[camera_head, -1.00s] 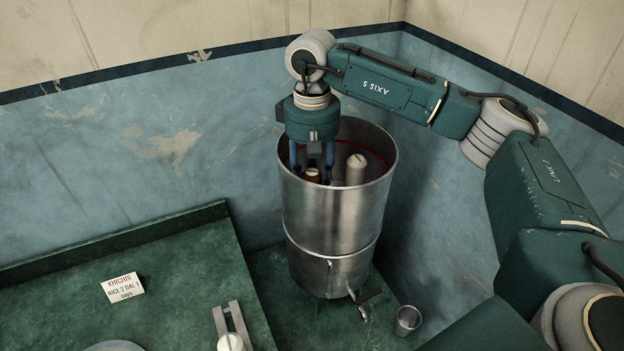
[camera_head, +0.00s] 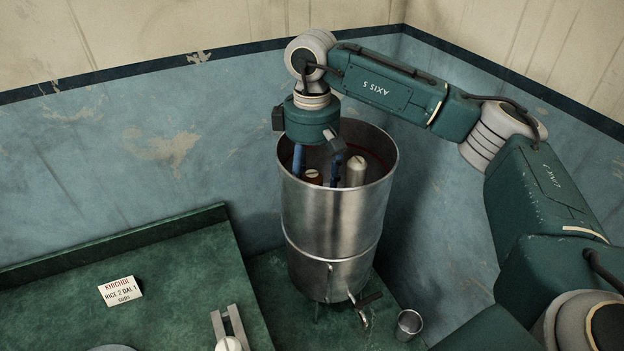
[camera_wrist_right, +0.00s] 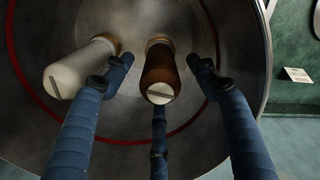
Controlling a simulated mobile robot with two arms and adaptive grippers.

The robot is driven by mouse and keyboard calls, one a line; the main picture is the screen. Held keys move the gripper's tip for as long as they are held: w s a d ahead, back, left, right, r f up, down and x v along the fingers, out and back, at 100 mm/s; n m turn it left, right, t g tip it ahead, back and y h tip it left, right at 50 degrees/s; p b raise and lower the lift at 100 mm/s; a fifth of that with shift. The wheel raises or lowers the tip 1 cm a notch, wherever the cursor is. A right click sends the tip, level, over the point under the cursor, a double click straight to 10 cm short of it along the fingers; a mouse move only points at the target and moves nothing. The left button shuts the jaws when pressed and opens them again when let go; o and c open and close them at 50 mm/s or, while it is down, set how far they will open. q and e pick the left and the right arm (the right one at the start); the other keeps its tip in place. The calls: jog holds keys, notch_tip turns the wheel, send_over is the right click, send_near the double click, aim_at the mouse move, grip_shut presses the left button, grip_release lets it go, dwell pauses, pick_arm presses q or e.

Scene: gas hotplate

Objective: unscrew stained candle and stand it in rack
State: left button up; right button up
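The stained candle (camera_wrist_right: 160,77), brown with a pale slotted end, stands inside the steel filter drum (camera_head: 335,235). Its top also shows in the head view (camera_head: 312,175). A cleaner, whitish candle (camera_head: 356,170) stands beside it and shows in the wrist view (camera_wrist_right: 80,68). My right gripper (camera_wrist_right: 160,85) reaches down into the drum with its three blue fingers spread around the stained candle. Gaps show between fingers and candle; it is open. A grey forked holder (camera_head: 230,322), possibly the rack, is cut off at the bottom edge, with a white slotted round piece at it.
The drum's rim surrounds my right fingers closely. A small steel cup (camera_head: 409,323) stands by the drum's tap (camera_head: 362,308). A lettered card (camera_head: 121,291) lies on the green counter (camera_head: 180,265), which is otherwise largely clear. The blue wall is close behind.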

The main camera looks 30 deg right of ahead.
jog(key=shift+f+m, duration=0.1)
jog(key=shift+m, duration=1.1)
jog(key=m, duration=0.4)
jog(key=shift+m+b, duration=0.3)
jog(key=shift+m, duration=0.1)
jog(key=m, duration=0.4)
jog(key=shift+m, duration=0.3)
jog(key=m, duration=0.3)
jog(key=shift+m, duration=0.4)
jog(key=shift+c, duration=0.2)
